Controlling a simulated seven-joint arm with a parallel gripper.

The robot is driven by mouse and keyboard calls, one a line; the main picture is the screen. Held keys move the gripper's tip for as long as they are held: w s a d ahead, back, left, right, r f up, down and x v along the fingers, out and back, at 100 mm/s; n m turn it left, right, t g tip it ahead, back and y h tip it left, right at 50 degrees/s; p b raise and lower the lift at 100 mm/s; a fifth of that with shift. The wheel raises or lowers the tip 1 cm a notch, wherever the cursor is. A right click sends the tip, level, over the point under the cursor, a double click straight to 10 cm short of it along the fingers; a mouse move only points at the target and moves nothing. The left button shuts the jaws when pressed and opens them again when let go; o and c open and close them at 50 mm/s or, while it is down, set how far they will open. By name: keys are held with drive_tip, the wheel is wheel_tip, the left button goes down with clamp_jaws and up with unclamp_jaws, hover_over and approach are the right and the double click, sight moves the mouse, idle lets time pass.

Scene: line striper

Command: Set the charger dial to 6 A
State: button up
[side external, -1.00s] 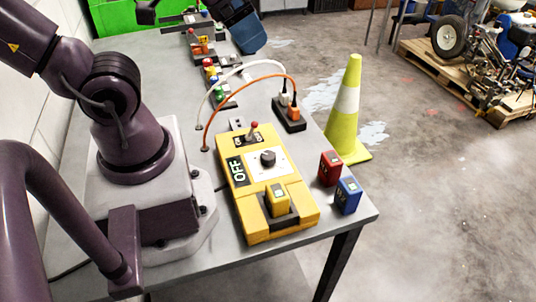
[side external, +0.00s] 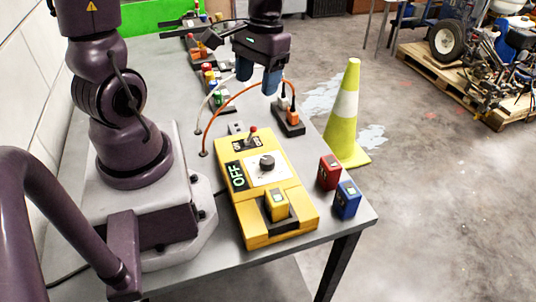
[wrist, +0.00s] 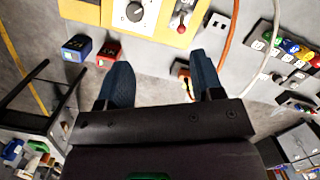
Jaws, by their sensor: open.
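The yellow charger (side external: 275,195) lies on the grey table, with a black dial (side external: 267,163) on a white plate. The dial also shows at the top of the wrist view (wrist: 135,11); its setting is too small to read. The charger's display (side external: 237,176) reads OFF. A red-tipped toggle switch (side external: 252,135) stands at its far end. A yellow block (side external: 277,204) sits in a dark holder at its near end. My gripper (side external: 257,84), with blue fingers, is open and empty above the table, beyond the charger. Its fingers also show apart in the wrist view (wrist: 160,85).
A red block (side external: 329,172) and a blue block (side external: 347,199) stand right of the charger at the table edge. White and orange cables (side external: 222,113) arch to a black socket block (side external: 289,120). Coloured buttons (side external: 212,82) stand farther back. A yellow-green cone (side external: 346,115) is beyond the edge.

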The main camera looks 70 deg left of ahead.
sight(268, 159)
drive_tip(key=d+f+n+h, duration=0.1)
drive_tip(key=f, duration=0.4)
drive_tip(key=d+f+n+g+h, duration=0.1)
drive_tip(key=d+f+n, duration=0.1)
drive_tip(key=f, duration=0.4)
drive_tip(key=d+f+n+h, duration=0.1)
drive_tip(key=f+n, duration=0.1)
drive_tip(key=f, duration=0.3)
drive_tip(key=shift+w+d+f, duration=0.25)
drive_tip(key=shift+f, duration=0.15)
drive_tip(key=c, duration=0.9)
